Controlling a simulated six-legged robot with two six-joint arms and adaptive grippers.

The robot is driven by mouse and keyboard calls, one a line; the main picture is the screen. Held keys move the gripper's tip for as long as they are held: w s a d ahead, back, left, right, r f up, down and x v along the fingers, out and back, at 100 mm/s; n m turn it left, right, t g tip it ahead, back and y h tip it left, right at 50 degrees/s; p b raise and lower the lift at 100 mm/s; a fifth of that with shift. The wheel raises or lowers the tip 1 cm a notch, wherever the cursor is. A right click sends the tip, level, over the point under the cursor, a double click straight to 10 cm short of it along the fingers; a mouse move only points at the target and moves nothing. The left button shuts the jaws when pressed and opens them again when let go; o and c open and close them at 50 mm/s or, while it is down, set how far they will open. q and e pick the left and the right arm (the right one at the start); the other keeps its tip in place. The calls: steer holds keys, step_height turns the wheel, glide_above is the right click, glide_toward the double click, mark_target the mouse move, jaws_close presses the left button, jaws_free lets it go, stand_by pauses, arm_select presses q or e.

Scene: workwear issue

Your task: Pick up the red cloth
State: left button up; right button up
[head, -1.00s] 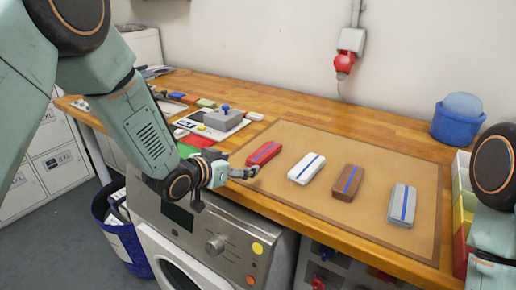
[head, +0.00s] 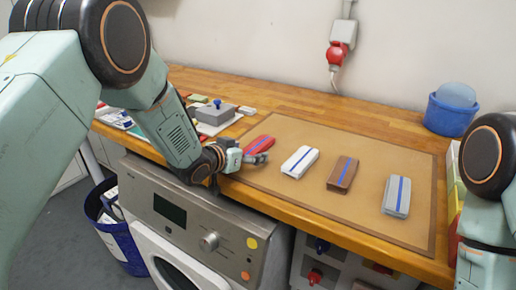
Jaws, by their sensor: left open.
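The red cloth (head: 260,144) is a folded bundle with a blue stripe, lying at the left end of a brown mat (head: 290,128) on the wooden bench. My left gripper (head: 263,159) is open at the near side of the red cloth, with its fingers overlapping the cloth's lower edge in the head view. I cannot tell whether they touch it. Part of my right arm shows at the right edge, but its gripper is out of view.
A white (head: 300,162), a brown (head: 342,174) and a grey folded cloth (head: 396,197) lie in a row to the right. A grey box with a blue knob (head: 215,113) stands behind left. A blue bucket (head: 449,117) stands at the back right. A washing machine (head: 190,232) is below the bench.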

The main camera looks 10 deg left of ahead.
arm_select(q)
steer(key=shift+w+a+f, duration=0.25)
steer(key=shift+a, duration=0.2)
steer(key=shift+c, duration=0.8)
steer(key=shift+s+d+r, duration=0.1)
steer(key=shift+d+r, duration=0.05)
steer(key=shift+d, duration=0.2)
steer(key=c, duration=0.4)
steer(key=shift+a, duration=0.3)
steer(key=c, duration=0.5)
steer(key=shift+d, duration=0.15)
steer(key=shift+c, duration=0.9)
